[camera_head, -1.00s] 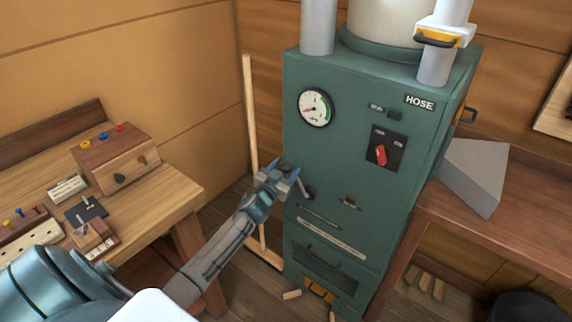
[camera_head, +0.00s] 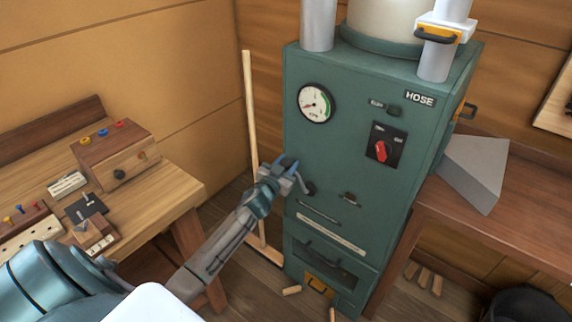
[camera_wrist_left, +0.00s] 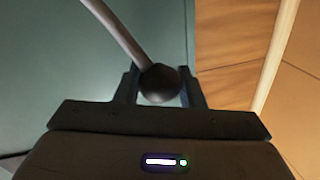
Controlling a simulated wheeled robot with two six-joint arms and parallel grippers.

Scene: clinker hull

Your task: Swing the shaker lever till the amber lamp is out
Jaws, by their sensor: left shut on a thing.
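The green machine (camera_head: 345,150) stands in the corner. The shaker lever sits low on the left of its front; its rod (camera_wrist_left: 115,32) runs from the upper left down to a dark round knob (camera_wrist_left: 160,84) in the left wrist view. My left gripper (camera_head: 291,173) is shut on this knob, with a finger on each side. It hides part of the lever in the head view. Two small fittings, one upper (camera_head: 394,111) and one lower (camera_head: 350,198), look dark; I cannot tell which is the amber lamp, and no amber glow shows. My right gripper is out of view.
The front also has a dial gauge (camera_head: 315,104) and a red rotary switch (camera_head: 381,151). A wooden pole (camera_head: 250,140) leans left of the machine. A workbench (camera_head: 165,195) with tools is at left; a brown bench with a grey wedge (camera_head: 475,172) is at right.

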